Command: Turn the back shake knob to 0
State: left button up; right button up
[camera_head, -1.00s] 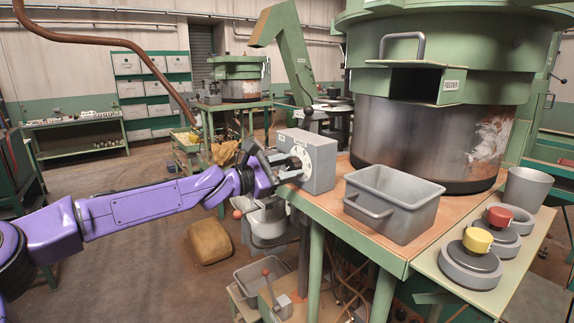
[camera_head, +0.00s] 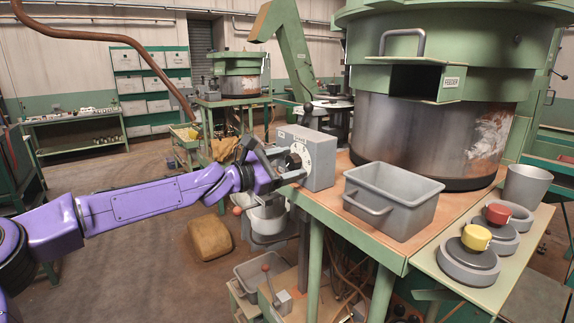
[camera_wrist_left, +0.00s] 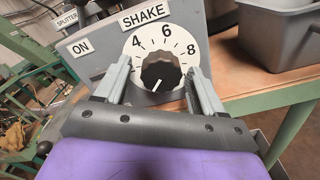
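The shake knob (camera_wrist_left: 161,74) is black, on a white dial with 2, 4, 6 and 8 showing under a SHAKE label (camera_wrist_left: 145,16). The lower dial and any 0 are hidden. In the head view the knob (camera_head: 293,160) is on the grey control box (camera_head: 321,163) at the table's back left corner. My left gripper (camera_head: 285,165) is at the dial. Its fingers (camera_wrist_left: 162,88) are open, one each side of the knob, with gaps showing between. My right gripper is not in view.

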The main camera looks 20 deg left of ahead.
pick_arm(q)
jog(key=v, duration=1)
jog(key=shift+a, duration=0.2)
jog(key=shift+s, duration=0.15)
